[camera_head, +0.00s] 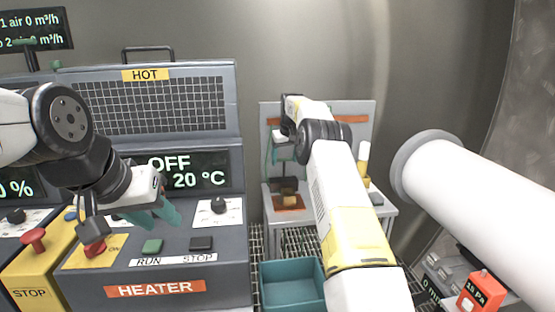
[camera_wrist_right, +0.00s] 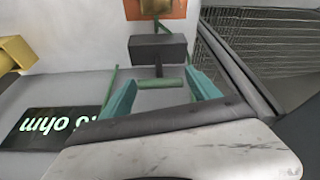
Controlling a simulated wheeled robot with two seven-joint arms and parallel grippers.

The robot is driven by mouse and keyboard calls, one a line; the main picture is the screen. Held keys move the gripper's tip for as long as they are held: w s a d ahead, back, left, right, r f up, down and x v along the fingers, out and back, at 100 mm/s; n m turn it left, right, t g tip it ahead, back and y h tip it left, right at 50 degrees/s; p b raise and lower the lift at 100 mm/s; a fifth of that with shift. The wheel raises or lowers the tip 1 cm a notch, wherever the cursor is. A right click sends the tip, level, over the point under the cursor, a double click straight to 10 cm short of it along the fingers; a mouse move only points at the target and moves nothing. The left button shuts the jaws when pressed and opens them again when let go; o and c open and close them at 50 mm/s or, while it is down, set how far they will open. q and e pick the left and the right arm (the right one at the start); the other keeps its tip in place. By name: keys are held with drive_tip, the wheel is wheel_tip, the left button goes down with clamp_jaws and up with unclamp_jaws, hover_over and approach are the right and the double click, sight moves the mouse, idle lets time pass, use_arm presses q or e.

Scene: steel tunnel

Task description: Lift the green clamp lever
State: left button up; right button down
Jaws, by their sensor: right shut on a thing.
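The green clamp lever (camera_wrist_right: 158,84) shows in the right wrist view as a green crossbar between the teal fingers of my right gripper (camera_wrist_right: 162,90). Green side rods run up beside a dark clamp block (camera_wrist_right: 158,48), which sits below an orange-brown plate (camera_wrist_right: 160,8). My right gripper is shut on the lever. In the head view the clamp stand (camera_head: 357,120) is at the back, and my right arm hides most of the lever. My left gripper (camera_head: 163,214) is open and empty above the heater panel, with its teal fingers apart.
The heater console (camera_head: 195,260) fills the left, with RUN and STOP buttons, knobs and a hot grille. A teal bin (camera_head: 290,285) stands below the clamp stand. A large white pipe (camera_head: 490,190) is at the right. An ohm display (camera_wrist_right: 55,128) is beside the clamp.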

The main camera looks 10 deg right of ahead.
drive_tip(key=shift+a+f, duration=0.1)
drive_tip(key=shift+a, duration=0.25)
drive_tip(key=shift+c, duration=1.1)
unclamp_jaws()
drive_tip(key=shift+w, duration=0.1)
drive_tip(key=shift+d, duration=0.1)
drive_tip(key=shift+r, duration=0.2)
drive_tip(key=v, duration=0.7)
drive_tip(key=shift+r, duration=0.2)
drive_tip(key=shift+d, duration=0.1)
